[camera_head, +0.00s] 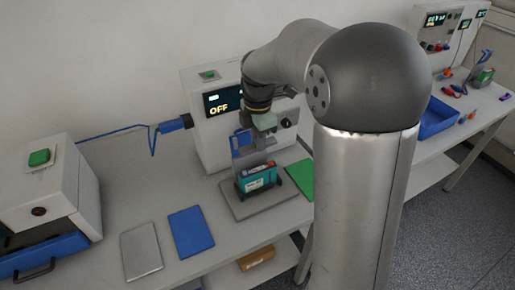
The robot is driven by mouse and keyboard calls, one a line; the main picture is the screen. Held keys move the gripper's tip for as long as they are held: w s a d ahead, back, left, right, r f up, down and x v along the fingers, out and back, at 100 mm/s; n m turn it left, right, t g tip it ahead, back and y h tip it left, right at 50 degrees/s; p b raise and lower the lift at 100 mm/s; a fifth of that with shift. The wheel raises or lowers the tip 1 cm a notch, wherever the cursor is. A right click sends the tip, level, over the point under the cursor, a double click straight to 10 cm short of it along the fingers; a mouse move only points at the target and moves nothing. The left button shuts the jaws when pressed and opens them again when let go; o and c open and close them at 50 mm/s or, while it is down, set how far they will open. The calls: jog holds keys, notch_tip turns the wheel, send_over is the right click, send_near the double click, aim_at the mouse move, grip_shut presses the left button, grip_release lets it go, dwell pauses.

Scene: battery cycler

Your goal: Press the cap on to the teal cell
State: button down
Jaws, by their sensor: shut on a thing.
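The teal cell (257,182) stands upright in a dark holder on a grey base plate (236,208), in front of the cycler. My gripper (266,155) points down just above the cell's top. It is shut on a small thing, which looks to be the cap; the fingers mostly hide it. Small red and blue parts show at the top of the cell. I cannot tell whether the cap touches the cell.
The cycler (220,134) with an "OFF" display stands behind, with a blue plug and cable at its left. A blue upright piece rises beside my gripper. Green (301,178), blue (191,231) and grey (141,254) mats lie nearby. A white machine (70,190) stands left.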

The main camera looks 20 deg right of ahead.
aim_at(258, 169)
jog(key=shift+d+f+b, duration=0.1)
jog(key=shift+f+b, duration=0.4)
jog(key=shift+f, duration=0.2)
jog(key=shift+f+b, duration=2.2)
jog(key=shift+f, duration=0.85)
jog(key=shift+f, duration=0.55)
jog(key=c, duration=0.7)
grip_release()
jog(key=shift+r+p, duration=2.45)
jog(key=shift+r, duration=1.1)
